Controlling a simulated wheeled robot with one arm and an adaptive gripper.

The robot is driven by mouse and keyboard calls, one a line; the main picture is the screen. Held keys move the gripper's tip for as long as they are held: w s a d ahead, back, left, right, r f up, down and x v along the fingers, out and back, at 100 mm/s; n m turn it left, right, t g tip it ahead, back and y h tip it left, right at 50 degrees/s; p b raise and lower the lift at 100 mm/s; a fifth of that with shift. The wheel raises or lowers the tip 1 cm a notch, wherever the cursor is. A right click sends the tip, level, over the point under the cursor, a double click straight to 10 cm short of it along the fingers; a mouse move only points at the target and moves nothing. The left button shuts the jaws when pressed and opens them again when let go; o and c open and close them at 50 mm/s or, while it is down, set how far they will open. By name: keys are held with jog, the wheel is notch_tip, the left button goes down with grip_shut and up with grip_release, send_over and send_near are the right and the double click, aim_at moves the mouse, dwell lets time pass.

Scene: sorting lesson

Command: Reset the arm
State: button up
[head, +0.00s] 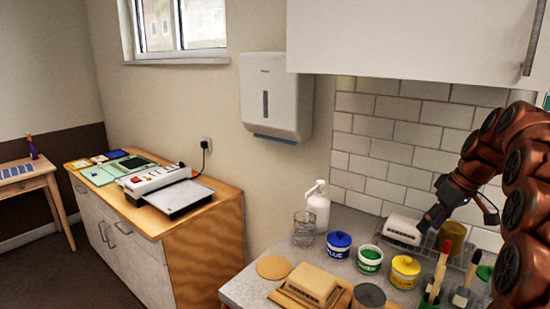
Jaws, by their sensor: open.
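My arm, copper-brown, comes in from the right edge in the head view. My gripper (427,222) is dark and points down to the left above the counter. Its jaws are open, and I see nothing held between them. It is in front of or beside a white ridged block (404,229) on a wire rack; I cannot tell whether they touch. A yellow-brown cylinder (452,236) stands just right of the gripper.
A wall cabinet (410,40) hangs above.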

jog(key=s+a+f+m+g+p, duration=0.1)
jog(key=s+a+f+m+g, duration=0.15)
jog(key=s+a, duration=1.4)
jog(key=s+a+f+h, duration=0.1)
jog(key=s+f, duration=0.1)
jog(key=s, duration=0.5)
jog(key=s+a+f+m+g+h+p, duration=0.1)
jog(key=s+a+f, duration=0.1)
jog(key=s, duration=0.5)
jog(key=s+a+f+m+g, duration=0.1)
jog(key=s+a+f, duration=0.1)
jog(key=s, duration=0.5)
jog(key=shift+s+a+f+h+p, duration=0.3)
jog(key=shift+f+h, duration=0.1)
jog(key=shift+f, duration=0.4)
